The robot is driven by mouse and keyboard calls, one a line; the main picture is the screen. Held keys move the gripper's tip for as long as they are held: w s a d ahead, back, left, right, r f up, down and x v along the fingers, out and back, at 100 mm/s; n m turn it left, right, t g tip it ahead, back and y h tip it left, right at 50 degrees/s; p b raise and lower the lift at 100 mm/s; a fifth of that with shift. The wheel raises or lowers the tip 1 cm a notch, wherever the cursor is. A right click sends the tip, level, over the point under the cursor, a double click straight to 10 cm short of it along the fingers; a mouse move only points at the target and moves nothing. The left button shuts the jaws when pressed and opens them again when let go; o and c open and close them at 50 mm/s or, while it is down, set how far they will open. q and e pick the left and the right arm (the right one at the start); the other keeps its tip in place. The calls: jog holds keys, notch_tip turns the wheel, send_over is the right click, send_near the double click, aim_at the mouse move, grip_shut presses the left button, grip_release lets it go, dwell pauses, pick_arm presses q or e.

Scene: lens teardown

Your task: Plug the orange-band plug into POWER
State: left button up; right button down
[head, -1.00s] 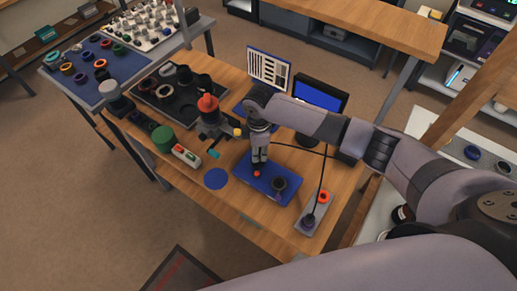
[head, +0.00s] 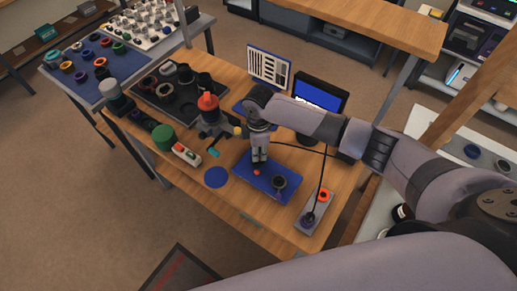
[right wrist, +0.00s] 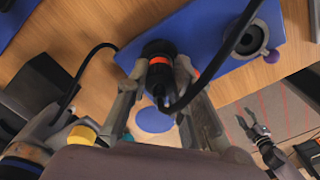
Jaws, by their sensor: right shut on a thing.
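My right gripper (head: 259,159) is low over the blue panel (head: 243,165). In the right wrist view it (right wrist: 163,76) is shut on a dark plug whose orange band (right wrist: 160,61) shows between the fingertips. A black cable leaves the plug's near end. A round dark part is at the far end; I cannot tell whether they touch. The panel carries a dark round socket (head: 279,183), also in the wrist view (right wrist: 245,39), and a small red spot (head: 256,173). No POWER label is readable. My left gripper (right wrist: 255,131) appears open and empty at lower right in the wrist view.
A grey strip (head: 305,229) with an orange-red ring (head: 324,195) and a cabled dark plug (head: 308,219) lies at the table's right. A monitor (head: 320,94), a black tray (head: 150,97) and a green cylinder (head: 163,138) stand around. A flat blue disc (head: 216,177) lies left of the panel.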

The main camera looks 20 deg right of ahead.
jog(key=shift+f, duration=0.5)
dwell(0.8)
jog(key=shift+s+f, duration=0.25)
jog(key=shift+f, duration=0.1)
jog(key=c, duration=1.8)
grip_release()
jog(key=o, duration=0.5)
jog(key=shift+w, duration=0.25)
jog(key=shift+r, duration=0.1)
notch_tip(320, 180, up, 12)
jog(key=shift+s, duration=0.1)
